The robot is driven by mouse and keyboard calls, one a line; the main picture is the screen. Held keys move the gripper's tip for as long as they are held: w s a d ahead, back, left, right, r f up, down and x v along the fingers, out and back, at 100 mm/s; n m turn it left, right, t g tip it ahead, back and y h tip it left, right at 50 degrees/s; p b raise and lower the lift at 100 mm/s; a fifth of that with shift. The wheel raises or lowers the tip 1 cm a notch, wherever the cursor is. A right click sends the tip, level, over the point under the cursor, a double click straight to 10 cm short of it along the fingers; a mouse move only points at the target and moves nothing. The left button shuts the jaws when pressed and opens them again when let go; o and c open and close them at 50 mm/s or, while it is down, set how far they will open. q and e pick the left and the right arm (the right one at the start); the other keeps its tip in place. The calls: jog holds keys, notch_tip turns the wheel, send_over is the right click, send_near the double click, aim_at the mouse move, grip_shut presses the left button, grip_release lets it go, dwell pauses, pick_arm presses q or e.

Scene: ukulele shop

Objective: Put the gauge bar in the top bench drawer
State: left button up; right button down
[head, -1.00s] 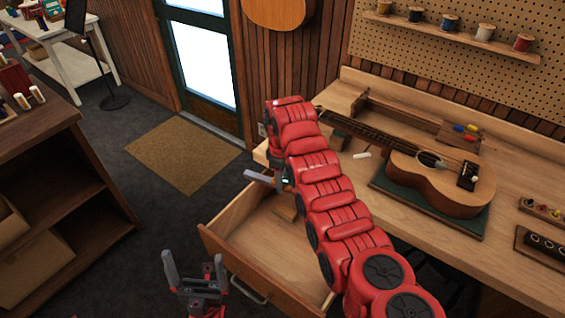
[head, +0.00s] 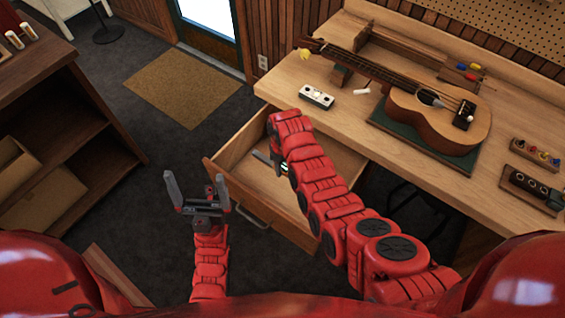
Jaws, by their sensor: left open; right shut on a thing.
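The top bench drawer (head: 240,205) is pulled out from the workbench, its inside partly covered by my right arm. My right gripper (head: 273,160) is at the drawer opening, mostly hidden behind its own arm. It is shut on a thin grey bar, which I take for the gauge bar (head: 261,157); only its left end shows. I cannot tell whether the bar touches the drawer floor. My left gripper (head: 196,184) is open and empty, its fingers pointing up, left of the drawer front and apart from it.
The workbench (head: 300,70) holds a ukulele (head: 440,115) on a green mat, a small pale box (head: 317,96) and a white piece (head: 361,91). A dark shelf unit (head: 85,130) stands at left. The floor between, with a tan mat (head: 183,87), is clear.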

jog(key=shift+f+b, duration=0.4)
jog(key=shift+b, duration=0.55)
jog(key=shift+r+b, duration=0.3)
jog(key=shift+b, duration=0.2)
jog(key=shift+f+b, duration=1.85)
jog(key=shift+f, duration=1.75)
notch_tip(320, 180, down, 2)
jog(key=shift+b, duration=0.65)
jog(key=shift+f+b, duration=1.35)
jog(key=shift+f, duration=0.25)
jog(key=shift+c, duration=1.7)
grip_release()
jog(key=shift+o, duration=0.2)
